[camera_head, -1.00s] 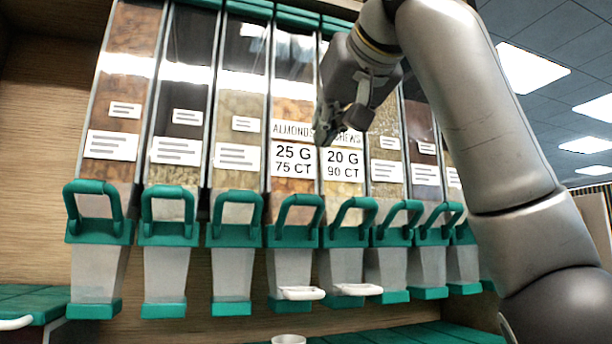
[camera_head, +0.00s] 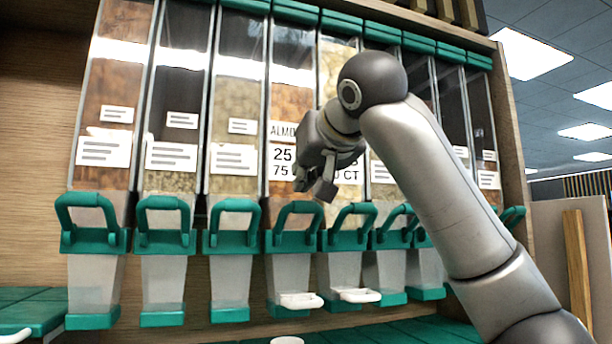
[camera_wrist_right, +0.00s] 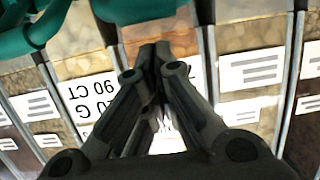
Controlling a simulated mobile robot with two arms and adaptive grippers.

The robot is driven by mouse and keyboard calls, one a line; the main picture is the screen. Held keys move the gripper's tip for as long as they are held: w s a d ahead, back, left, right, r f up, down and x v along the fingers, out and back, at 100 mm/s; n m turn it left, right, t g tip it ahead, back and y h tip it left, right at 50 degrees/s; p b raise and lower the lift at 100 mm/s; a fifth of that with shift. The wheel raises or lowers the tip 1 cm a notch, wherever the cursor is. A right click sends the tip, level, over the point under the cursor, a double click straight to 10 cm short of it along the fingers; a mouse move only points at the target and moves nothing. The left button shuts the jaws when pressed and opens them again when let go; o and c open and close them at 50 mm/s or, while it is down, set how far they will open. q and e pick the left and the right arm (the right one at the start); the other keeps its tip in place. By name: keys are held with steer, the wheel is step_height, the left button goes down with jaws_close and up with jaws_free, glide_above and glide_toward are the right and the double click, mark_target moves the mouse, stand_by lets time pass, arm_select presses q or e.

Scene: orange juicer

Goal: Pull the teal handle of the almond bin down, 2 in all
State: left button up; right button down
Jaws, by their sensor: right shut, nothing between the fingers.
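The almond bin (camera_head: 282,110) is a tall clear bin of brown nuts, with a label reading ALMO and 25, partly covered by my right gripper. Its teal handle (camera_head: 297,207) stands up as a loop above the frosted spout. My right gripper (camera_head: 314,189) is shut and empty, in front of the label and just above the handle loop; I cannot tell whether it touches it. In the wrist view its closed fingertips (camera_wrist_right: 155,58) point towards the bin fronts, and teal parts show at the top. My left gripper is not in view.
Similar bins with teal handles stand close on both sides; the one to the right has its own raised handle (camera_head: 350,218). White loops (camera_head: 300,300) stick out below two spouts. A white cup rim (camera_head: 287,340) shows at the bottom. Teal shelves lie below.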

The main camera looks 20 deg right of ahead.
steer(key=shift+s+d+f, duration=0.1)
steer(key=shift+s+f, duration=0.25)
steer(key=shift+s, duration=0.2)
steer(key=shift+s+f, duration=0.15)
steer(key=shift+f, duration=0.25)
